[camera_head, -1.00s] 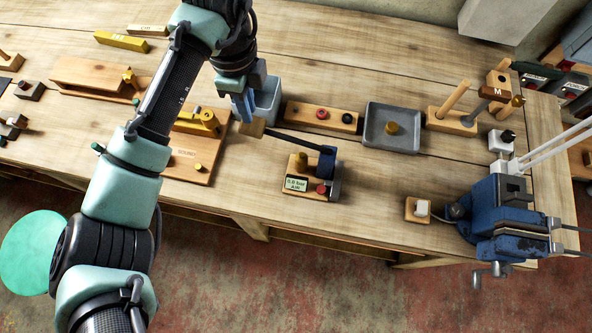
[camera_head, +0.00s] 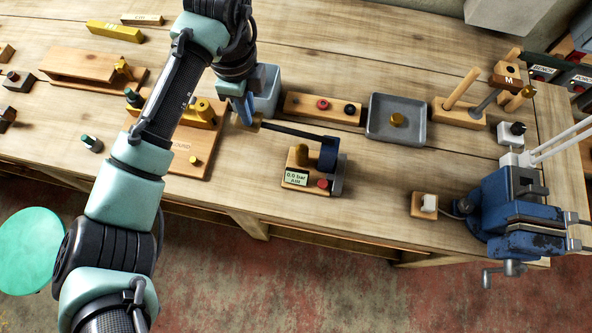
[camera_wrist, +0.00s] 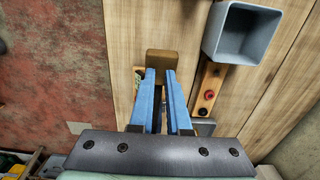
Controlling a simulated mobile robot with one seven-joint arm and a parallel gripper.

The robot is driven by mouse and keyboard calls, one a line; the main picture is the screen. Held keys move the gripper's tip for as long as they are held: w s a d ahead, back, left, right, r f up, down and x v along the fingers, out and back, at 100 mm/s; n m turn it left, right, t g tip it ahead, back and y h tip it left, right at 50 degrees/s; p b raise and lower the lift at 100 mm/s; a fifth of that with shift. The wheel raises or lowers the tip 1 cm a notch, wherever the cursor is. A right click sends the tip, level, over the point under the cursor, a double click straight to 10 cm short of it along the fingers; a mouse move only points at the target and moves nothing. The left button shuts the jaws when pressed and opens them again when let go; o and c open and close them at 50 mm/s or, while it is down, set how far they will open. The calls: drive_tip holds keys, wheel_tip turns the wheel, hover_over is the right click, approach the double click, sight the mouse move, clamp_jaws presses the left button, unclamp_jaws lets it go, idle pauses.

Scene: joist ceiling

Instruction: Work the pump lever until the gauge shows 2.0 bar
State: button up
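The pump stands on a wooden base (camera_head: 316,184) on the bench, with a small display (camera_head: 297,178) that reads 0.0 bar and a red button (camera_head: 323,183). Its dark lever (camera_head: 292,131) runs from the blue pivot post (camera_head: 328,153) leftward to a wooden handle block (camera_head: 245,123). My gripper (camera_head: 247,113) points down at this handle, its blue fingertips at or touching it. In the wrist view, the fingers (camera_wrist: 161,74) show a narrow gap and overlap the handle block (camera_wrist: 163,57). Whether they clamp it is unclear.
A grey open bin (camera_head: 267,85) stands close behind my gripper. A board with red and black buttons (camera_head: 322,108) and a grey tray (camera_head: 397,105) lie behind the pump. A blue vise (camera_head: 515,215) is at the right. Bench in front of the pump is mostly clear.

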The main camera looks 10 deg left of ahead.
wheel_tip(320, 180, down, 3)
drive_tip(key=shift+f+b, duration=0.15)
drive_tip(key=shift+b, duration=0.7)
drive_tip(key=r+p, duration=0.1)
drive_tip(key=r, duration=0.1)
drive_tip(key=r+p, duration=0.4)
drive_tip(key=shift+d, duration=0.25)
drive_tip(key=shift+f, duration=0.1)
drive_tip(key=shift+w, duration=0.1)
